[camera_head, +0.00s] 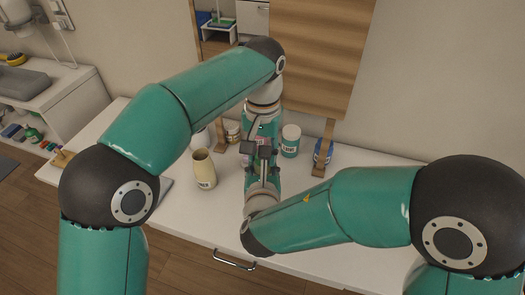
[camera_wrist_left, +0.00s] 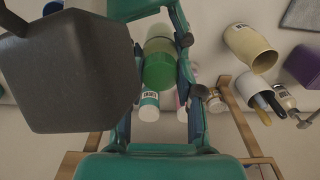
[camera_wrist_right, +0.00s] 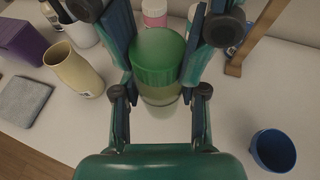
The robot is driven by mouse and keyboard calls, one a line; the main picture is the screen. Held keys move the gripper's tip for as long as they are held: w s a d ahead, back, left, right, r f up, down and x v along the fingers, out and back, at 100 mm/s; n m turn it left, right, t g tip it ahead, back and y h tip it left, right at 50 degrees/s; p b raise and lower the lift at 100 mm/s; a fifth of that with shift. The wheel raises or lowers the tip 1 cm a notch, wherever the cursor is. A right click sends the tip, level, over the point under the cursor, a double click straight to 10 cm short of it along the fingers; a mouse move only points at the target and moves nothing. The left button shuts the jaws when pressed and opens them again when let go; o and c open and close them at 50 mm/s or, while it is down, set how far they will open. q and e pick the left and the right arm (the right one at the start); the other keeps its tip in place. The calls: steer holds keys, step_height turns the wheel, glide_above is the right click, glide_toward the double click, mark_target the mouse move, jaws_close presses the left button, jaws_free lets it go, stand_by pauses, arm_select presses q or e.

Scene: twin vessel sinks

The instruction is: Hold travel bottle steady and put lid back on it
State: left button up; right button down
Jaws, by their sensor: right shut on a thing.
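The travel bottle, pale green, stands in my right gripper (camera_wrist_right: 160,108), whose fingers are on both sides of its body; the body shows in the right wrist view (camera_wrist_right: 160,94) and the left wrist view (camera_wrist_left: 158,32). The green lid (camera_wrist_right: 158,60) is at the top of the bottle, in line with it; whether it is fully seated I cannot tell. In the left wrist view the lid (camera_wrist_left: 158,71) lies between the spread fingers of my left gripper (camera_wrist_left: 158,85), with narrow gaps beside it. In the head view both grippers meet mid-counter and mostly hide the bottle.
A cream vase (camera_head: 204,170) stands left of the grippers. A white-capped teal jar (camera_head: 290,141) and a blue container (camera_head: 323,151) stand right of them, near a wooden mirror leg (camera_head: 324,140).

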arm_select(q)
steer(key=o, duration=0.5)
steer(key=shift+c, duration=0.2)
steer(key=shift+r, duration=0.1)
steer(key=shift+r, duration=3.6)
